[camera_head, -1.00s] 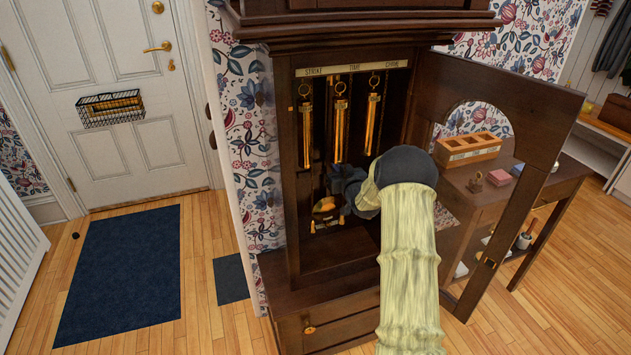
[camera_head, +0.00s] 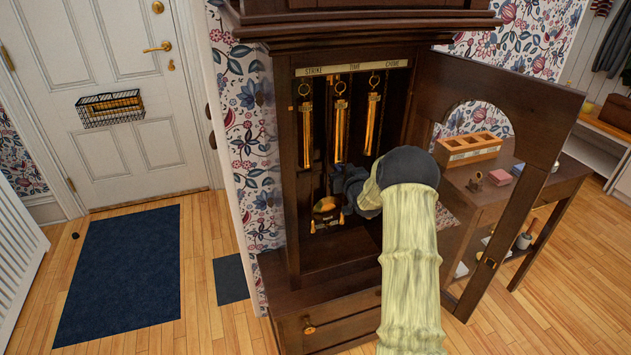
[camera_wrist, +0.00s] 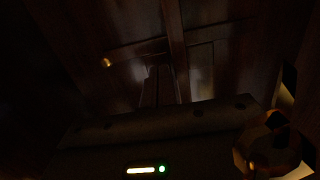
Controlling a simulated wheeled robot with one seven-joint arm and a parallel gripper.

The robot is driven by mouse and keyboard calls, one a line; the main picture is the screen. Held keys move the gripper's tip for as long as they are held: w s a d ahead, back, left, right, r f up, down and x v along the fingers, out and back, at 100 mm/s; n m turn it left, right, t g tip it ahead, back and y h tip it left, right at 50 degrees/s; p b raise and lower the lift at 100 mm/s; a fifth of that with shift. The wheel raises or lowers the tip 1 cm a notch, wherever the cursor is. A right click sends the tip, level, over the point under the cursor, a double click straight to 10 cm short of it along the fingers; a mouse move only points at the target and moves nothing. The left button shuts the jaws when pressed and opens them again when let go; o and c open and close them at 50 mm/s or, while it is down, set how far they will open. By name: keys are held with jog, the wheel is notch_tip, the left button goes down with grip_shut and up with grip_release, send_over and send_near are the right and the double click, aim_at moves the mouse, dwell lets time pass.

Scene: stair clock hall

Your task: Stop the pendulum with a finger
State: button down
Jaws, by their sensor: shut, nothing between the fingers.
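The tall dark wooden clock (camera_head: 292,270) stands with its case open. The brass pendulum bob (camera_head: 326,207) hangs low inside, and my gripper partly covers the rod above it. My dark gripper (camera_head: 339,184) reaches into the case from the right, just above and right of the bob. It is shut with nothing between the fingers. I cannot tell whether the fingers touch the pendulum. The wrist view is very dark. A brass faceted thing (camera_wrist: 270,150) shows there at the lower right; I cannot tell which part it is.
Three brass weights (camera_head: 340,130) hang above my gripper under a label strip (camera_head: 352,68). The clock's door (camera_head: 545,120) stands open to the right. Behind it is a side table (camera_head: 560,185) with a wooden box (camera_head: 468,148). Free floor lies left, around a blue mat (camera_head: 118,275).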

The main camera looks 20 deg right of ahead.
jog(key=shift+s, duration=0.15)
jog(key=s+b, duration=0.1)
jog(key=s, duration=0.6)
jog(key=shift+s, duration=0.35)
dwell(0.9)
jog(key=shift+d, duration=0.1)
jog(key=s+a+g, duration=0.5)
jog(key=s+a, duration=0.1)
jog(key=s, duration=0.5)
jog(key=s+a+g, duration=0.4)
jog(key=s+a, duration=0.2)
jog(key=s, duration=0.6)
jog(key=s+a+g, duration=0.5)
jog(key=s+a, duration=0.1)
jog(key=s, duration=0.5)
notch_tip(320, 180, up, 22)
jog(key=p, duration=2.2)
jog(key=shift+s+h, duration=0.3)
jog(key=shift+s, duration=0.05)
